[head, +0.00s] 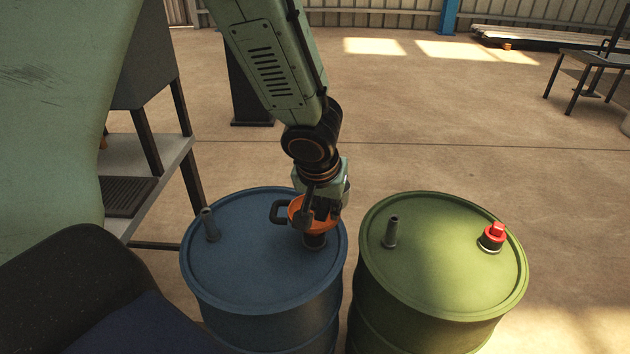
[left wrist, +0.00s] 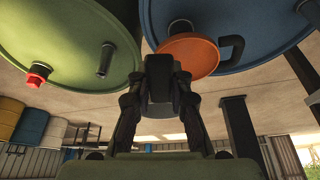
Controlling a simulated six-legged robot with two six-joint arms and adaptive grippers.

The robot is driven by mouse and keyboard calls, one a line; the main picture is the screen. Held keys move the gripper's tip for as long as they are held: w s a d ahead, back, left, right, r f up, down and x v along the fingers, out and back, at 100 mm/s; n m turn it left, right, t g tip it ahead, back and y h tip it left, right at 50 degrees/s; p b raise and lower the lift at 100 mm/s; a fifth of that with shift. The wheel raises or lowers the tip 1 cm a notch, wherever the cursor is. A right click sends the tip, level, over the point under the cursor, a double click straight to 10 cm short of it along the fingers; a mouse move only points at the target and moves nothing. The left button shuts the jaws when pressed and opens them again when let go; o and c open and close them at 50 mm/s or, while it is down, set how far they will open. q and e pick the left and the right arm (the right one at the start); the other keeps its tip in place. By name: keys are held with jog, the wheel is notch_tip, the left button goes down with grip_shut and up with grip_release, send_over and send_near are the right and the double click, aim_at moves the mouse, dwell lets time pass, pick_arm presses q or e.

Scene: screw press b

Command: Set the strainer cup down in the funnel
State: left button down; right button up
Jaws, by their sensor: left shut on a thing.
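An orange funnel (head: 297,208) with a black loop handle (head: 278,212) is above the dark collar (head: 315,241) on the blue drum (head: 245,260). In the left wrist view the orange funnel (left wrist: 188,56) shows as a disc just beyond the fingertips. My left gripper (head: 322,209) points down over the funnel's right side. It is shut on a dark piece (left wrist: 160,85), which I take for the strainer cup. The gripper hides much of it, and I cannot tell whether it touches the funnel. My right gripper is not in view.
A green drum (head: 430,270) with a red cap (head: 493,234) and a grey spout (head: 391,231) stands close on the right. Another spout (head: 209,223) rises from the blue drum's left side. A bench (head: 165,165) stands at left.

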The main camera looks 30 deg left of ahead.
pick_arm(q)
jog(key=a+n, duration=0.2)
jog(key=a+r+n+y, duration=0.1)
jog(key=shift+w+a+r+p, duration=0.1)
jog(key=shift+w+a+p, duration=0.2)
jog(key=shift+w, duration=0.1)
jog(key=shift+f+b, duration=2.55)
jog(key=shift+b, duration=0.85)
jog(key=shift+f+b, duration=0.2)
jog(key=shift+b, duration=0.3)
